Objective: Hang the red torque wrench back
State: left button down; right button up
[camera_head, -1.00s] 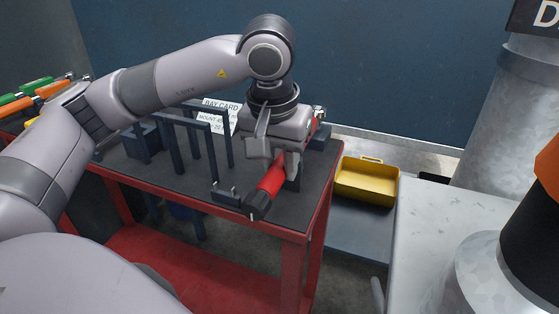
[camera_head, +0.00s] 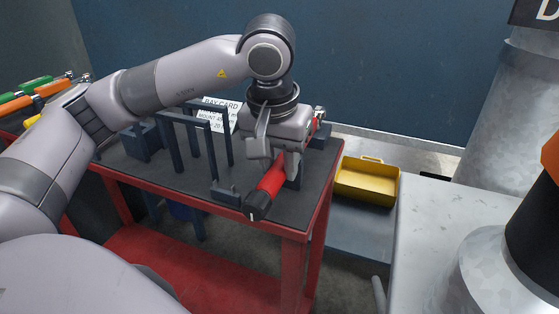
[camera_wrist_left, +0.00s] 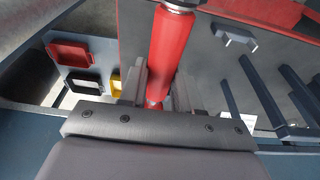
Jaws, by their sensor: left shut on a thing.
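The red torque wrench (camera_head: 268,184) has a red handle with a black end. It slants over the right part of the red-framed workbench, black end toward the front. My left gripper (camera_head: 291,172) is shut on it, fingers on either side of the handle. The left wrist view shows the red handle (camera_wrist_left: 168,52) between the jaws (camera_wrist_left: 158,92). The far end of the wrench is partly hidden behind my gripper. I cannot tell whether it rests on the dark support near it. My right gripper is not in view.
Dark upright frames (camera_head: 194,140) and a small bracket (camera_head: 225,192) stand left of the wrench. A bay card (camera_head: 220,112) is behind. A yellow bin (camera_head: 367,181) lies right of the bench. Orange- and green-handled tools (camera_head: 38,92) are at far left.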

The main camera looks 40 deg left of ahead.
pick_arm(q)
jog(key=c, duration=0.7)
grip_release()
jog(key=shift+o, duration=1.3)
jog(key=shift+f, duration=0.1)
jog(key=shift+s+r, duration=0.1)
jog(key=shift+r, duration=0.2)
jog(key=shift+s+d+r+p, duration=0.1)
jog(key=shift+s+r+p, duration=0.05)
jog(key=shift+r+p, duration=0.55)
jog(key=shift+s+r+p, duration=0.15)
jog(key=shift+r+p, duration=0.3)
jog(key=shift+r, duration=0.45)
jog(key=shift+r, duration=0.2)
jog(key=r+p, duration=0.2)
jog(key=s+r+p, duration=0.1)
jog(key=r+p, duration=0.1)
jog(key=r, duration=0.1)
jog(key=shift+s+d+r, duration=0.1)
jog(key=shift+d+r, duration=0.05)
jog(key=shift+r, duration=0.2)
